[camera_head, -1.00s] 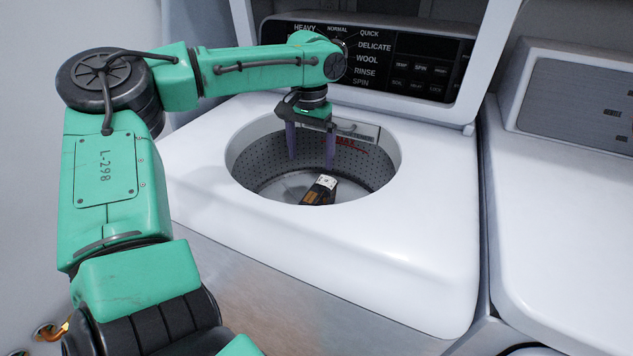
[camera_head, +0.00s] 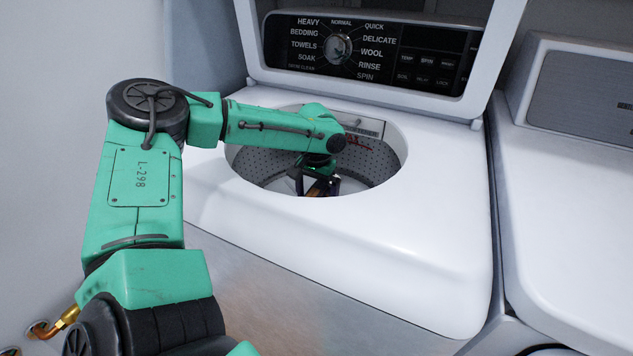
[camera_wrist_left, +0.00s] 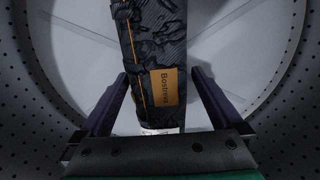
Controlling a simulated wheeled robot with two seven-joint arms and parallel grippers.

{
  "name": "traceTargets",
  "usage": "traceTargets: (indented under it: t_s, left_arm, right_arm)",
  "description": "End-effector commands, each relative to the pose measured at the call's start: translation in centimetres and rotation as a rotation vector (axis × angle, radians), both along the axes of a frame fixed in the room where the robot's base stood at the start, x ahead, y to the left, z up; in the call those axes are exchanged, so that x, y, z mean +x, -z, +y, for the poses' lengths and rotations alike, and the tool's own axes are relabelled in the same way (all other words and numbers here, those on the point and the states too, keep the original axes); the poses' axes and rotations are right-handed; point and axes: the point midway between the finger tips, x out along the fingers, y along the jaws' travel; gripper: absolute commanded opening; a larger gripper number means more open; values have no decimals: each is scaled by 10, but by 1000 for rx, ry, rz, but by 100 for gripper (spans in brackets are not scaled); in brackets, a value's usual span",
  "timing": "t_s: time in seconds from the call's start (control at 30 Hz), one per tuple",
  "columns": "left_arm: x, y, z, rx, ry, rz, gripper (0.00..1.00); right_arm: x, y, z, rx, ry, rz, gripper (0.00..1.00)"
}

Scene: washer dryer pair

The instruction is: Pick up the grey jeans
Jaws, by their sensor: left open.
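The grey jeans (camera_wrist_left: 152,45) are a dark, patterned, folded bundle with an orange seam and an orange label. They lie at the bottom of the washer drum (camera_head: 375,165). My left gripper (camera_wrist_left: 160,78) is open, with one finger on each side of the jeans in the left wrist view. There are visible gaps between the fingers and the cloth. In the head view my left gripper (camera_head: 316,186) is down inside the drum, and the arm and the drum's front rim hide most of the jeans. My right gripper is not in view.
The open top-load washer (camera_head: 430,215) has a white top around the drum opening. Its control panel (camera_head: 375,50) stands behind. A white dryer (camera_head: 570,190) stands to the right.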

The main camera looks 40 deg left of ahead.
Motion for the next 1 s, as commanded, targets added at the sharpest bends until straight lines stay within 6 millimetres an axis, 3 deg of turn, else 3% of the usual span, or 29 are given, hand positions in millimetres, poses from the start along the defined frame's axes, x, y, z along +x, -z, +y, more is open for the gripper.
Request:
traceTargets:
  t_s: [0.07,0.3,0.33,0.63,0.77,0.87,1.0]
  left_arm:
    - [0,0,0,0,0,0,96]
    - [0,-1,0,0,0,0,4]
    - [0,-1,0,0,0,0,0]
    - [1,-3,0,1,0,-3,0]
    - [1,-13,0,1,0,-4,0]
    - [2,-30,0,2,0,-6,0]
    - [2,-73,0,2,0,-10,0]
  right_arm:
    - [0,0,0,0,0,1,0]
    - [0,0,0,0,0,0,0]
    - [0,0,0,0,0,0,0]
    - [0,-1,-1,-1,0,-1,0]
    - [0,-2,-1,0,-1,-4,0]
    - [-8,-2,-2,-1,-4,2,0]
    - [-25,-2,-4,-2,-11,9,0]
